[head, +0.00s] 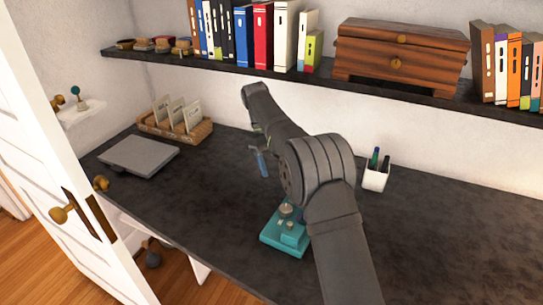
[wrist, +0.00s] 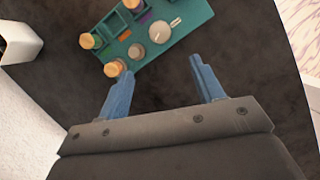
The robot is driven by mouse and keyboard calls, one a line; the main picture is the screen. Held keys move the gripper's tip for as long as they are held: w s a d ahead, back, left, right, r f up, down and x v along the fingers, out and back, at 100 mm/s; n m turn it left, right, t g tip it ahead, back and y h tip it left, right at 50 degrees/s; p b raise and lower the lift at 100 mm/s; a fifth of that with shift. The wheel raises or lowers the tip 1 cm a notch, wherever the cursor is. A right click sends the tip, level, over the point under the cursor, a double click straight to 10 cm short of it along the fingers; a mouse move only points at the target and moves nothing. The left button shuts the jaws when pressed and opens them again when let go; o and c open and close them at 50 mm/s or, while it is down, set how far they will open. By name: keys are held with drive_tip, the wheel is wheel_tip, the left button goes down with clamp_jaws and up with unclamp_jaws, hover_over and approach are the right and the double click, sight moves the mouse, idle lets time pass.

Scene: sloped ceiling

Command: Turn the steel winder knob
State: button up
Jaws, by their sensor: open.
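A teal box (head: 290,240) stands on the dark desk, partly hidden behind my arm in the head view. It also shows at the top of the wrist view (wrist: 190,22). On it are a larger round grey knob with a pale line (wrist: 160,31) and a smaller grey knob (wrist: 136,51); I cannot tell for sure which is the steel winder knob. A grey knob also shows in the head view (head: 286,209). My gripper (wrist: 163,68) is open and empty, its blue fingers apart. In the head view the gripper (head: 261,162) hangs above the desk, apart from the box.
Orange-topped round parts (wrist: 87,40) stand along the box's edge. A white pen cup (head: 376,178) stands right of my arm. A card rack (head: 176,127) and a closed grey laptop-like slab (head: 138,155) lie left. A shelf (head: 290,78) with books and a wooden chest overhangs the back.

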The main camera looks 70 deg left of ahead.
sight(286, 207)
drive_tip(key=shift+v, duration=1.2)
drive_tip(key=x, duration=1.7)
drive_tip(key=shift+d+f, duration=0.15)
drive_tip(key=shift+f, duration=0.05)
drive_tip(key=shift+d+f, duration=0.1)
drive_tip(key=shift+f, duration=0.05)
drive_tip(key=m+g, duration=0.1)
drive_tip(key=m, duration=0.2)
drive_tip(key=shift+w, duration=0.15)
drive_tip(key=m+g, duration=0.2)
drive_tip(key=m, duration=0.2)
drive_tip(key=shift+w+m, duration=0.1)
drive_tip(key=shift+m, duration=0.3)
drive_tip(key=m+g, duration=0.1)
drive_tip(key=m, duration=0.2)
drive_tip(key=shift+w+m+y, duration=0.1)
drive_tip(key=shift+m+y, duration=0.2)
drive_tip(key=m+g+y, duration=0.1)
drive_tip(key=m, duration=0.2)
drive_tip(key=shift+m, duration=0.4)
idle(0.6)
